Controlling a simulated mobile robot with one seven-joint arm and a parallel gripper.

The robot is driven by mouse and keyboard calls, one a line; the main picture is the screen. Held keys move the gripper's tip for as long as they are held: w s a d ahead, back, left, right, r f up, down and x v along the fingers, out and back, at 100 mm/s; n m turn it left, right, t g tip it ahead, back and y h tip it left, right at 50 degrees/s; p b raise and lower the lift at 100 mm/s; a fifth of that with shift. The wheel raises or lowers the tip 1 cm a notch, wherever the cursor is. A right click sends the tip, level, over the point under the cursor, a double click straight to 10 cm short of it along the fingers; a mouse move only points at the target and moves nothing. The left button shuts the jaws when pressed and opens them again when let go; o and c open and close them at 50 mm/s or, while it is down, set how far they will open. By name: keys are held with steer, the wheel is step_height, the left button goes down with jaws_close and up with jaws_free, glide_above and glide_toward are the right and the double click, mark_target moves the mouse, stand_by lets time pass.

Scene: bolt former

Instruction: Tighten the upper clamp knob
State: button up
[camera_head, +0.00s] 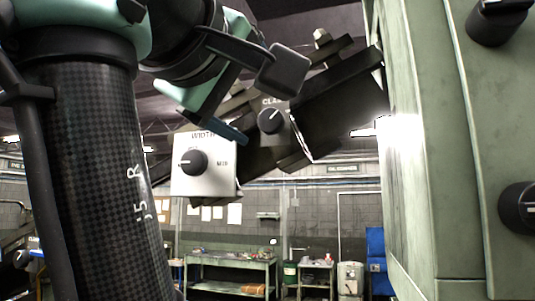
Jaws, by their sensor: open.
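A round dark knob (270,120) with a light pointer line sits on a dark tilted machine arm, under a partly covered label that starts "CLA". My gripper (257,104) reaches in from the upper left, in front of the machine arm. Its jaws are open, with one dark block-like finger above the knob and a bluish one to its lower left. The knob shows between them in the picture. I cannot tell how far the fingers are from it in depth, and no contact is visible.
A white panel (205,178) labelled "WIDTH" carries another black knob (193,162) to the left. A large green machine housing (420,150) fills the right side, with black knobs (518,208) on it. A workbench (230,262) and a blue object (376,262) stand far behind.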

mark_target(270, 120)
steer(key=shift+m, duration=0.5)
steer(key=p+x, duration=0.1)
steer(key=x, duration=0.4)
steer(key=shift+w+d, duration=0.1)
steer(key=shift+w, duration=0.15)
steer(key=shift+m, duration=0.8)
steer(key=m, duration=0.4)
steer(key=shift+s+m, duration=0.15)
steer(key=shift+m, duration=0.25)
steer(key=m, duration=0.3)
steer(key=shift+m, duration=0.3)
steer(key=shift+c, duration=0.2)
jaws_close()
